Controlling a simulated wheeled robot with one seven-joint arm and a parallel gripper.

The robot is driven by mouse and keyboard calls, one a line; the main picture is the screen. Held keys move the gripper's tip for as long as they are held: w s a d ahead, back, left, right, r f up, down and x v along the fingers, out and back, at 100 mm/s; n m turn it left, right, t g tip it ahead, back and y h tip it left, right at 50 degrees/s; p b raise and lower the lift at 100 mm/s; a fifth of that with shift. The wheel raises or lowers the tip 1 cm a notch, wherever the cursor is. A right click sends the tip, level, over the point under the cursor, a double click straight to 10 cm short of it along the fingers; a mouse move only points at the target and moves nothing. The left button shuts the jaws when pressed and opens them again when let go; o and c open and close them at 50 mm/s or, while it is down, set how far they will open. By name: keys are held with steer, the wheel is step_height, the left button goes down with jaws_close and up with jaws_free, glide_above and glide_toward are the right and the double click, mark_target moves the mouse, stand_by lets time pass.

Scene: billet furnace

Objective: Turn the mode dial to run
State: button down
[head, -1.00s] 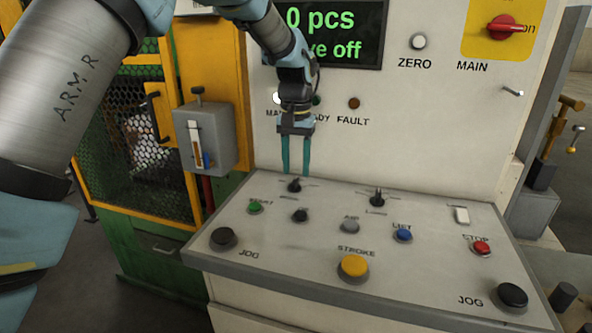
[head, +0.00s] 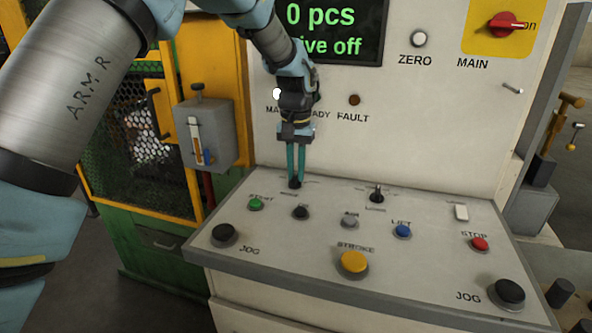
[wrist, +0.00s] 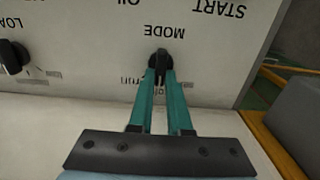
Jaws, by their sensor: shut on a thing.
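The mode dial (wrist: 158,60) is a small black knob beside the MODE label in the wrist view. In the head view it sits at the back left of the sloped control panel, mostly hidden by my fingertips. My gripper (head: 295,180) points down at it with teal fingers. In the wrist view the fingertips (wrist: 160,73) are closed on the knob from both sides.
A second black dial (head: 377,193) stands to the right on the panel (head: 300,236). Green start (head: 256,203), blue lift (head: 402,231), red stop (head: 480,243) and yellow stroke (head: 354,262) buttons lie in front. Black jog buttons (head: 223,234) sit at the corners. The display (head: 335,30) reads 0 pcs.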

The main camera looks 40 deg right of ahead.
mark_target(299, 185)
steer(key=shift+m, duration=0.4)
steer(key=m, duration=0.3)
steer(key=shift+s+m, duration=0.1)
steer(key=shift+m, duration=0.2)
steer(key=shift+s+d+m+p, duration=0.15)
steer(key=shift+m+p, duration=0.15)
steer(key=shift+m, duration=0.8)
steer(key=shift+s+a+m+p, duration=0.1)
steer(key=shift+m+p, duration=0.15)
steer(key=shift+m, duration=0.85)
steer(key=c, duration=0.9)
jaws_free()
steer(key=shift+o, duration=0.2)
step_height(299, 185, up, 11)
steer(key=b, duration=0.2)
